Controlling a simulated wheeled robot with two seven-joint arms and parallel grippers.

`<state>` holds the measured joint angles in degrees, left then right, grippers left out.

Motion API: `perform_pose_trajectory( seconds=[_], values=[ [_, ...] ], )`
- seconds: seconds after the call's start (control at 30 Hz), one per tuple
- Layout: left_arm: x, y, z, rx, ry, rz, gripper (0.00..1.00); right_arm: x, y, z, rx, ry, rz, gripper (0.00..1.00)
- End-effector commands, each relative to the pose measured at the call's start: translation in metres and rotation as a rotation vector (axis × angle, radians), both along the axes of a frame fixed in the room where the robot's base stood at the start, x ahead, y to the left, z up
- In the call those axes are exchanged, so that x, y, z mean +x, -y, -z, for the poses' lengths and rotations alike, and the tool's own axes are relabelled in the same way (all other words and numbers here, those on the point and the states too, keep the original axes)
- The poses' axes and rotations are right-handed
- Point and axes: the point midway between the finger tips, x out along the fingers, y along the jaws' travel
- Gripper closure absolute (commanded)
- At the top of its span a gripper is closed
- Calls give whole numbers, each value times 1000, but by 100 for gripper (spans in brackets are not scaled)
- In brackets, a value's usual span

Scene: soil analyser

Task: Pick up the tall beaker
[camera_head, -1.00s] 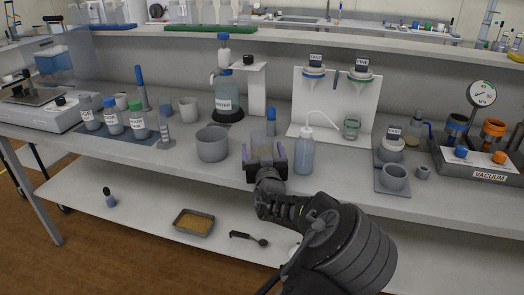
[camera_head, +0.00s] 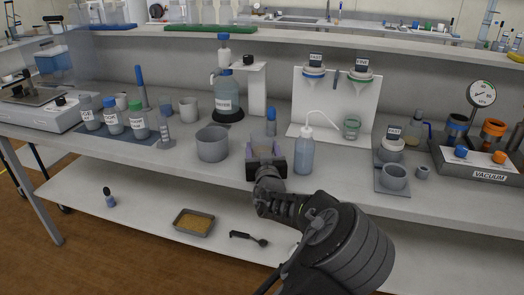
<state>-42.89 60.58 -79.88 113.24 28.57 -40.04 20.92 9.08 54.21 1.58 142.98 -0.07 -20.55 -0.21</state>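The tall beaker (camera_head: 266,142) looks like a clear glass vessel standing on the bench in the middle. My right gripper (camera_head: 267,158) is at the bench's front edge with one finger on each side of the beaker. The fingers appear closed against its walls, and its lower part is hidden behind the gripper. The beaker appears still on the bench. My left gripper is not in view.
A wash bottle (camera_head: 305,152) stands close to the right of the gripper. A wide grey pot (camera_head: 212,143) is on the left, and a blue-topped item (camera_head: 271,121) is just behind the beaker. A vacuum unit (camera_head: 487,160) sits far right.

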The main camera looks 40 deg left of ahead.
Motion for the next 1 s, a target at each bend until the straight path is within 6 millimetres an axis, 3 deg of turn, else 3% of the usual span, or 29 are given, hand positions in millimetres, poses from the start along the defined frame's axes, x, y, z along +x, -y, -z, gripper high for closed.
perform_pose_trajectory(
  seconds=[0.6, 1.0],
  values=[
    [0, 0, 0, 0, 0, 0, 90, 0, 0, 0, 0, 0, 0, 64],
    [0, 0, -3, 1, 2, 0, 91, 0, 0, 0, 0, 0, 0, 64]
  ],
)
